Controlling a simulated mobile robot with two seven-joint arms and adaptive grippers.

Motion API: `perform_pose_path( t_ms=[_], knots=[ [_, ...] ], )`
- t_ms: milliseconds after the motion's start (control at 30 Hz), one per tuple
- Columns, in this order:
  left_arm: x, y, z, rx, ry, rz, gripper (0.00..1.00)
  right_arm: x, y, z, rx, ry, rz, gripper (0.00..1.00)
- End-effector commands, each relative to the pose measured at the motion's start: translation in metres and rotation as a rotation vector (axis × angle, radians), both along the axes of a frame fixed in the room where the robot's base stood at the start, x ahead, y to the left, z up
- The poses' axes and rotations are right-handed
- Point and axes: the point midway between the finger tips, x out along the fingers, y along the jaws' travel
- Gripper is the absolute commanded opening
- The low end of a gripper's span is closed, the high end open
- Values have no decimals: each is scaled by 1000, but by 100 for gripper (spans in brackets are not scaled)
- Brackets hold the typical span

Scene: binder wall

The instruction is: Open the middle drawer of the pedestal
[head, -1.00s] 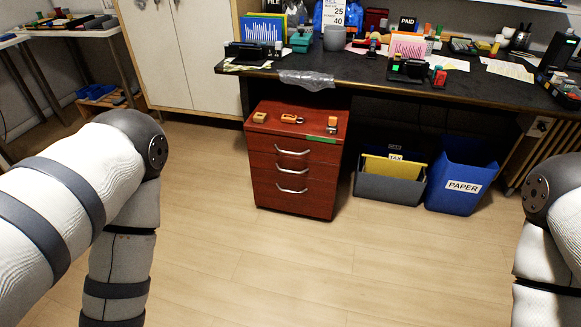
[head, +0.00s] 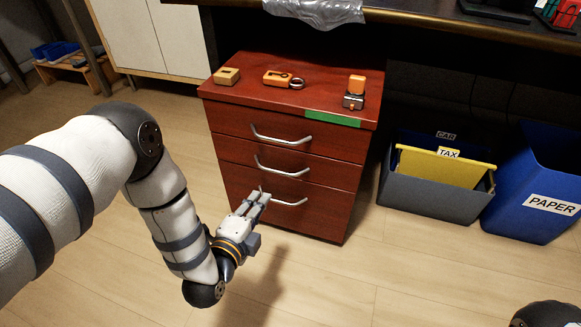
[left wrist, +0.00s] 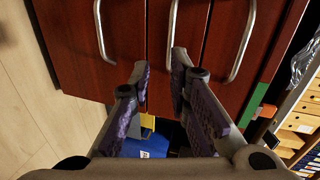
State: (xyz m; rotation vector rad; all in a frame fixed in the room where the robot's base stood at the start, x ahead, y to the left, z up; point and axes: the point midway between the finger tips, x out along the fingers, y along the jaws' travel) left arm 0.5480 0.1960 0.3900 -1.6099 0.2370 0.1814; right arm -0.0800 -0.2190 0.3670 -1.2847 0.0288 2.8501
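The red-brown pedestal (head: 230,120) stands under the desk with three shut drawers, each with a silver bar handle. The middle drawer's handle (head: 282,170) also shows in the left wrist view (left wrist: 172,25), between the bottom handle (left wrist: 102,30) and the top handle (left wrist: 243,40). My left gripper (head: 263,195) is in front of the drawers, just below the middle handle and near the bottom handle (head: 288,202). In the left wrist view its fingers (left wrist: 160,65) are apart and empty, with the middle handle's end seen between the tips, nearer the right finger. Contact cannot be told. My right gripper is out of view.
A grey bin (head: 430,192) with a yellow folder and a blue paper bin (head: 530,200) stand to the right. Floor in front is clear.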

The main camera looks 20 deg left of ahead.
Motion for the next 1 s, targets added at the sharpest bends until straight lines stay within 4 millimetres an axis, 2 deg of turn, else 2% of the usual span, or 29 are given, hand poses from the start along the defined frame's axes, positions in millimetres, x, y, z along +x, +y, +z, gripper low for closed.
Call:
perform_pose_path(
  t_ms=[33, 167, 400, 600, 733, 967, 1000],
  knots=[
    [7, 1, -4, 27, -27, -2, 17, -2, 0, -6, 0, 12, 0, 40],
    [24, 2, 1, 51, -54, -3, 17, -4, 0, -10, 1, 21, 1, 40],
    [82, 0, -17, 48, -48, 0, 17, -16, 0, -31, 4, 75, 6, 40],
    [118, -2, -23, 48, -46, -4, 17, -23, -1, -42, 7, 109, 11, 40],
    [127, -2, -22, 48, -47, -4, 17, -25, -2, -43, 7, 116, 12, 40],
    [128, -2, -20, 48, -47, -5, 17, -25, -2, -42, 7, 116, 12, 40],
    [128, -2, -20, 48, -47, -5, 10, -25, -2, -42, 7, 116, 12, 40]
  ],
)
